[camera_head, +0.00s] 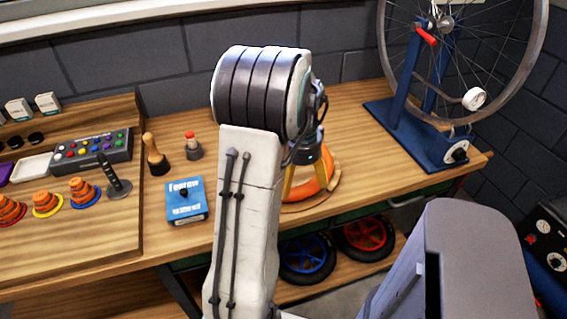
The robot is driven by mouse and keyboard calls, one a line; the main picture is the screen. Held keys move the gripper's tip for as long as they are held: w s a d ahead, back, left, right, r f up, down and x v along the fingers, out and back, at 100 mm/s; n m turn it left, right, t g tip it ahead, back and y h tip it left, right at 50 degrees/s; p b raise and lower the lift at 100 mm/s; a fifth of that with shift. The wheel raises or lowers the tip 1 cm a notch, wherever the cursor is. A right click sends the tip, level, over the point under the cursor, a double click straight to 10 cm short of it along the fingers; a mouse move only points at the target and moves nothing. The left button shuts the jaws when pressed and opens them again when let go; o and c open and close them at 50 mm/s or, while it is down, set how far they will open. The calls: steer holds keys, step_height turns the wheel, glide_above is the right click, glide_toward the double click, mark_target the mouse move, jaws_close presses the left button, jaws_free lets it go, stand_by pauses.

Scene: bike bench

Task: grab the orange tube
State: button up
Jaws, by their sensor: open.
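The orange tube (317,187) is a ring lying on the wooden bench, right of the picture's middle. It seems to rest on a pale round base (312,206). My arm hides its left side. My gripper (308,182) points down at the tube from above, with its yellow fingers apart. The fingers overlap the ring in the picture; I cannot tell whether they touch it. Nothing shows held between them.
A blue wheel stand (409,130) with a bicycle wheel stands to the right. A blue box (186,200), a wooden-handled tool (155,157) and a red-topped item (193,147) stand to the left. Small wheels (307,258) sit below. The bench between tube and stand is clear.

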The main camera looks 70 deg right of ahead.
mark_target(300, 192)
steer(key=shift+d+f, duration=0.1)
steer(key=shift+f, duration=2.95)
steer(key=c, duration=1.4)
steer(key=shift+o, duration=0.2)
steer(key=shift+r, duration=0.15)
